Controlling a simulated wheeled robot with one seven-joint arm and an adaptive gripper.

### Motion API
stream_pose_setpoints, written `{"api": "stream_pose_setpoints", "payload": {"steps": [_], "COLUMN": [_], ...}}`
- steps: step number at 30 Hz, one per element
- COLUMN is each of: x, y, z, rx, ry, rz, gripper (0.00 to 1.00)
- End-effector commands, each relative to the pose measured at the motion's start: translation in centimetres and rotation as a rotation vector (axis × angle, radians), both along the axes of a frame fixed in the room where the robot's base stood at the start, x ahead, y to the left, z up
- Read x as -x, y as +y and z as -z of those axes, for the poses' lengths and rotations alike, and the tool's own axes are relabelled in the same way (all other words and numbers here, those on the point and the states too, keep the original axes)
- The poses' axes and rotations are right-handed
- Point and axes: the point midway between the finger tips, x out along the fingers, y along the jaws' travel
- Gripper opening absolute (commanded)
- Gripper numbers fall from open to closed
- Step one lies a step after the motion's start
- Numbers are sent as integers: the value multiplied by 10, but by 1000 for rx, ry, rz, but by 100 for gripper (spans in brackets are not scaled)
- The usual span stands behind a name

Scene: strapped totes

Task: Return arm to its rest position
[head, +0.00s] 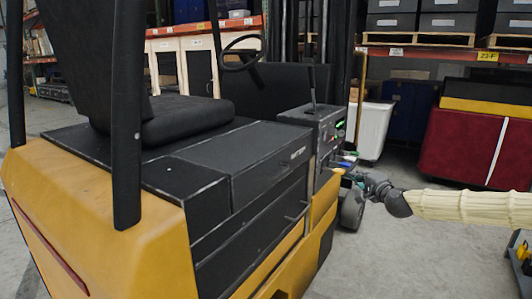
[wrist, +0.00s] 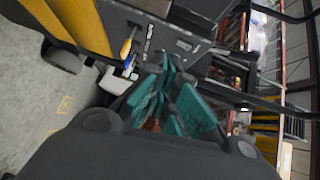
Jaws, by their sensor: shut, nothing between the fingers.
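My gripper (head: 352,176) is at the end of my pale-sleeved arm, which reaches in from the right edge of the head view. It is beside the forklift's control panel (head: 330,127), partly hidden by the forklift's body. In the wrist view, my gripper (wrist: 166,90) shows teal finger pads and a dark body. The fingers are shut and hold nothing. The panel (wrist: 165,35) is just beyond the fingers in that view; I cannot tell whether they touch it.
A yellow and black forklift (head: 60,200) fills the left and middle. A red tote with a white strap (head: 455,145) stands at the right, behind my arm. A white bin (head: 374,130) stands behind the panel. Bare floor (head: 390,255) lies below my arm.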

Motion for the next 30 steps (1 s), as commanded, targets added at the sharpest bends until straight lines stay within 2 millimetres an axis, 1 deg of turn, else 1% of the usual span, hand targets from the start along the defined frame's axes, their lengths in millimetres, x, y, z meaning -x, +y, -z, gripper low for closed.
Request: {"api": "stream_pose_setpoints", "payload": {"steps": [1, 5, 8, 11, 14, 17, 18, 20, 21, 23, 24, 26, 27, 29, 30], "x": [2, 8, 15, 26, 41, 65, 76, 94, 107, 127, 142, 165, 181, 206, 224], "y": [10, 29, 46, 66, 91, 121, 132, 148, 158, 172, 181, 192, 199, 207, 212], "z": [7, 27, 46, 70, 101, 140, 157, 182, 199, 223, 239, 263, 278, 300, 314], "rx": [10, 32, 56, 86, 124, 175, 199, 232, 256, 291, 315, 352, 377, 415, 442], "ry": [11, 38, 65, 97, 138, 194, 217, 253, 277, 313, 336, 373, 399, 435, 458], "rz": [-13, -36, -58, -86, -124, -174, -194, -226, -247, -280, -303, -337, -359, -394, -418], "gripper": [0, 0, 0, 0, 0, 0, 0, 0, 0, 0, 0, 0, 0, 0, 0]}}
